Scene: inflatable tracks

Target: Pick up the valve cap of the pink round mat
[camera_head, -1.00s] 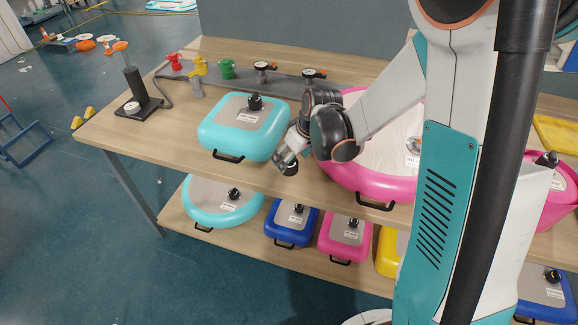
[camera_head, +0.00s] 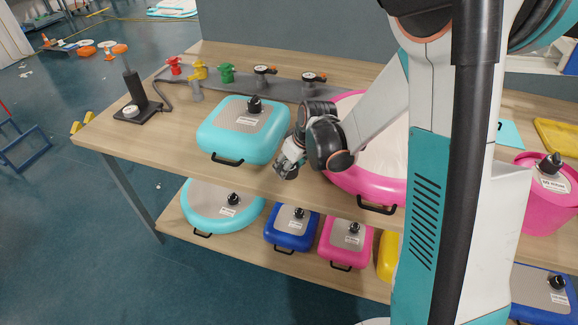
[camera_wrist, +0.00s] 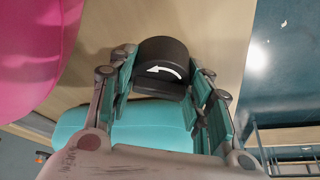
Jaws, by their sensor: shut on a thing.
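The pink round mat (camera_head: 362,179) lies on the table top, partly hidden behind my arm. Its pink edge (camera_wrist: 35,50) fills the upper left of the wrist view. A black valve cap (camera_wrist: 163,52) with a white curved arrow is between the teal finger pads of my gripper (camera_wrist: 163,75). The gripper is shut on this cap. In the head view my gripper (camera_head: 287,167) hangs above the table's front edge, between the pink mat and a turquoise square mat. The cap is hard to make out there. The pink mat's valve is hidden behind my arm.
The turquoise square mat (camera_head: 242,128) with its black valve is close on the left. Coloured valve fittings (camera_head: 226,73) stand along the back. Several mats, including a blue one (camera_head: 291,227), lie on the lower shelf. A pink container (camera_head: 550,195) stands at the right.

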